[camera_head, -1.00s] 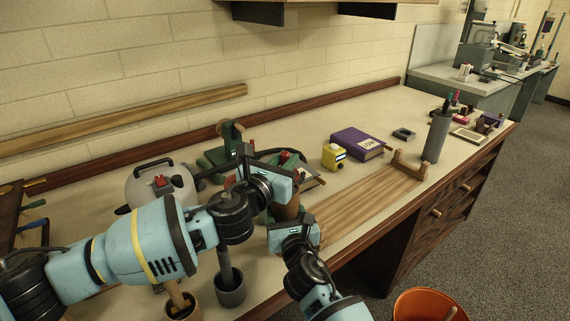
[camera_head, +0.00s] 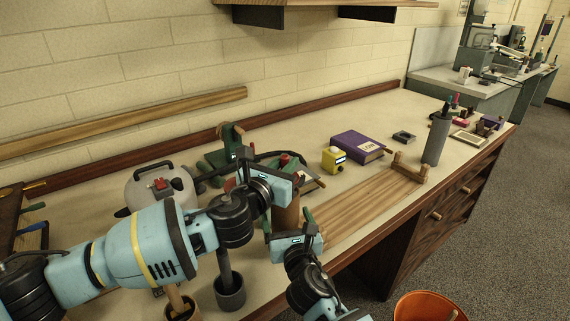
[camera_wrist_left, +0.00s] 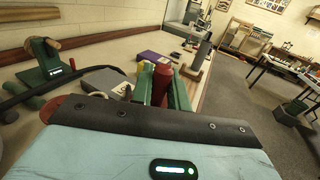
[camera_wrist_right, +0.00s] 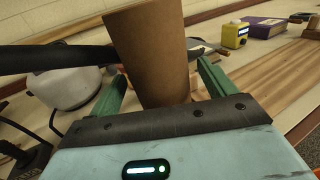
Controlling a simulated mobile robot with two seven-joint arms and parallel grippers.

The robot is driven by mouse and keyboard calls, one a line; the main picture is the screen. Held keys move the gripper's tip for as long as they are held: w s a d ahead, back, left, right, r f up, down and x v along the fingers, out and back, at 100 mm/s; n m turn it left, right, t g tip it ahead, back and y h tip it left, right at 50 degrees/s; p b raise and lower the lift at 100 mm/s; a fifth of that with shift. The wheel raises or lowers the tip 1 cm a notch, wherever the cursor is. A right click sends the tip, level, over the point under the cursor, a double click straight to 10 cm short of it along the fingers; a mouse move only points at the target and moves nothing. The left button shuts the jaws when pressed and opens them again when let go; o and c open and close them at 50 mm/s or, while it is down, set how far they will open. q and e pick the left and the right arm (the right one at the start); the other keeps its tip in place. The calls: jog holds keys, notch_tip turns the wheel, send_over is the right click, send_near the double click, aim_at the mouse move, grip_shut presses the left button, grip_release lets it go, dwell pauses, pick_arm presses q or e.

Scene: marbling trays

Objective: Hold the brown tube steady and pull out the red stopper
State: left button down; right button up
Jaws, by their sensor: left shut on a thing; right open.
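The brown tube (camera_head: 287,214) stands upright on the bench below my left gripper. The red stopper (camera_wrist_left: 161,84) is between the green fingers of my left gripper (camera_wrist_left: 162,88), which is shut on it. In the head view the stopper shows as a small red bit above the left gripper (camera_head: 284,168). Where stopper and tube meet is hidden by that gripper. My right gripper (camera_head: 288,220) is open, low at the tube's near side. In the right wrist view the tube (camera_wrist_right: 150,55) rises between its spread green fingers, with a gap visible on each side.
A wooden rack (camera_head: 362,204) runs along the front right. A grey kettle-like vessel (camera_head: 148,190) and a dark pot (camera_head: 230,294) are at left. An orange bin (camera_head: 430,306) stands on the floor.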

jog(key=v, duration=1)
pick_arm(q)
jog(key=shift+s+f, duration=0.1)
pick_arm(e)
jog(key=shift+s+f, duration=0.1)
jog(key=shift+s, duration=0.05)
